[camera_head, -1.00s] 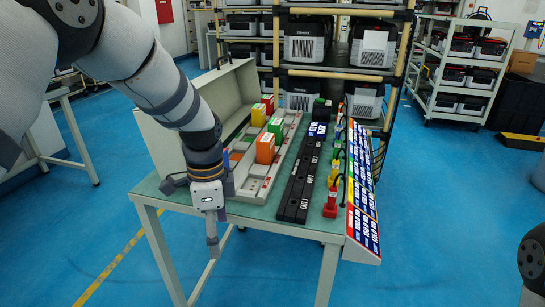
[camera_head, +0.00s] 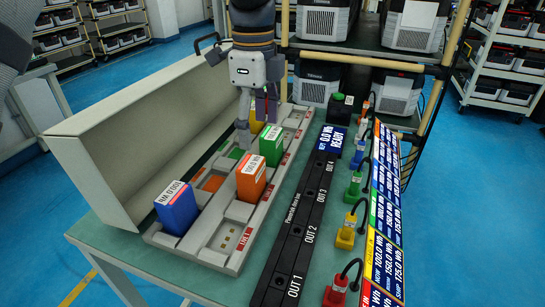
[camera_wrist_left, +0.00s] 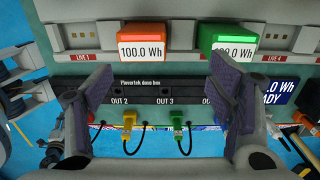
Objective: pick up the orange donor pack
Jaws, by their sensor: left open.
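The orange donor pack (camera_head: 251,180), labelled 100.0 Wh, stands upright in the grey slotted dock (camera_head: 232,227). It also shows in the left wrist view (camera_wrist_left: 144,35), toward the top between the finger directions. My left gripper (camera_head: 246,138) points down just behind the orange pack in the head view, beside the green pack (camera_head: 272,146). In the wrist view its two padded fingers (camera_wrist_left: 160,88) are wide apart with nothing held. The right fingertip lies near the green pack (camera_wrist_left: 228,38). Contact with either pack cannot be told. My right gripper is out of view.
A blue pack (camera_head: 178,209) stands left of the orange one, and a yellow pack (camera_head: 257,116) behind. A tall beige panel (camera_head: 125,150) borders the dock's left. The black donor box (camera_head: 300,225) and coloured plugs (camera_head: 346,232) line the right.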

